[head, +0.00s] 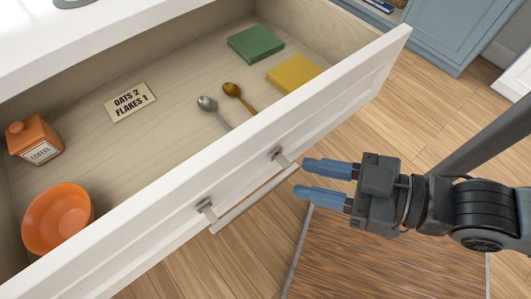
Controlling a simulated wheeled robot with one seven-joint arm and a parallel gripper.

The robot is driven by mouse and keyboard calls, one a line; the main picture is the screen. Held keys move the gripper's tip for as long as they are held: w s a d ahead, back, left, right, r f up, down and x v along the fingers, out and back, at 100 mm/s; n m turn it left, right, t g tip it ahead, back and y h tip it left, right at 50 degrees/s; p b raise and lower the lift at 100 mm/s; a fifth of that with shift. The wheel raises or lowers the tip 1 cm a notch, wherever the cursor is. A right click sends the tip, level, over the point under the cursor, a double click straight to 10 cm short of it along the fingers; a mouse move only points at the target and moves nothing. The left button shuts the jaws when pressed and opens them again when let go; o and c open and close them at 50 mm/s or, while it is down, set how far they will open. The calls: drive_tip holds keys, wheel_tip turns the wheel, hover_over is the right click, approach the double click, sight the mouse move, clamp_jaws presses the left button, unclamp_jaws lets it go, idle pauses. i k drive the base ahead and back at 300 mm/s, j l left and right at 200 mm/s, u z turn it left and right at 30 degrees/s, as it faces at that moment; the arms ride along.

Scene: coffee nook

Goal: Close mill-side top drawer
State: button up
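The white drawer (330,95) is pulled open and shows its wooden inside. Its long bar handle (256,200) is fixed to the front by two posts. My gripper (302,179) comes from the right with its blue fingers apart and nothing between them. The fingertips are close to the right end of the handle. I cannot tell whether they touch it. The mill is not in view, so I cannot tell which side this drawer is on.
The drawer holds an orange bowl (58,217), a coffee canister (36,141), a label card (130,102), two spoons (240,99), a green block (256,43) and a yellow block (293,73). A blue-grey cabinet (440,30) stands upper right. A brown mat (390,262) lies on the wood floor.

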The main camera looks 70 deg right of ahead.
sight(154, 178)
drive_tip(key=k+j, duration=0.4)
drive_tip(key=k, duration=0.2)
drive_tip(key=k+j+u, duration=0.15)
drive_tip(key=k+j, duration=0.25)
drive_tip(key=k, duration=0.15)
